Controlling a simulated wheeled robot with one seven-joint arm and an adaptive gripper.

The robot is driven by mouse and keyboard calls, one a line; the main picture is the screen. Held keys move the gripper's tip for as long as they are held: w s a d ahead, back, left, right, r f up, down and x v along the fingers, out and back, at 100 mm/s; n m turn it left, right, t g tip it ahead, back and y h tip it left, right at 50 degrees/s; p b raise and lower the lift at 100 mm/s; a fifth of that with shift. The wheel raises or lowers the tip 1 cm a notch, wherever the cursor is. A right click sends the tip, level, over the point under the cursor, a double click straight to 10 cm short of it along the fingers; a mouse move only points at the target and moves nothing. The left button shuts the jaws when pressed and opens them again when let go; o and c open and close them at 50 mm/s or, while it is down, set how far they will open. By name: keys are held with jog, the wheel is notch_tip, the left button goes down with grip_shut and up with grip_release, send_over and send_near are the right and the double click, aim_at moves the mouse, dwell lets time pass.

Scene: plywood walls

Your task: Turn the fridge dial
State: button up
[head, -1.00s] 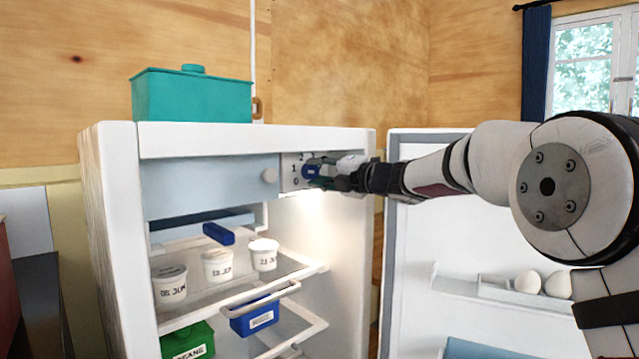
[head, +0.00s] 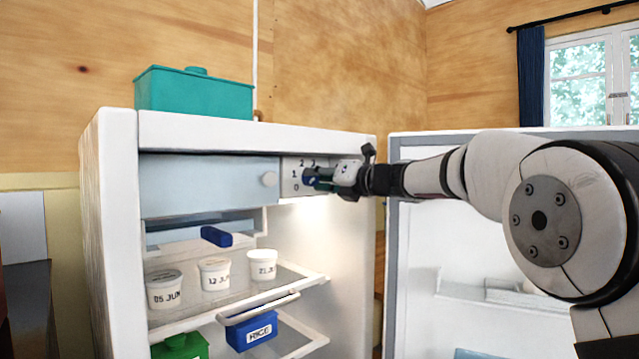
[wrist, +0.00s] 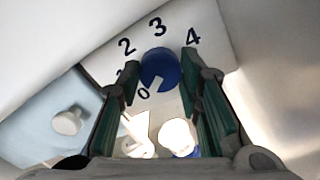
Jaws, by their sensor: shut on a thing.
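The fridge dial is a round blue knob (wrist: 160,66) with a white mark, on a pale panel numbered 0 to 4. In the wrist view the mark points down-left, toward the 0. My gripper (wrist: 160,78) is shut on the dial, with one green-padded finger on each side of it. The left finger partly covers the 1. In the head view my gripper (head: 318,179) reaches in from the right and hides most of the dial, leaving a bit of blue showing. The fridge (head: 250,135) stands with its door open.
The open fridge door (head: 420,230) stands right, behind my arm. A pale blue freezer flap (head: 205,185) with a round knob lies left of the dial. Labelled white tubs (head: 215,274) and a blue box (head: 250,331) are below. A teal box (head: 192,95) sits on top.

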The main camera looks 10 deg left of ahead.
jog(key=shift+f, duration=0.15)
dwell(0.3)
jog(key=o, duration=1.2)
jog(key=shift+c, duration=0.2)
jog(key=v, duration=1.2)
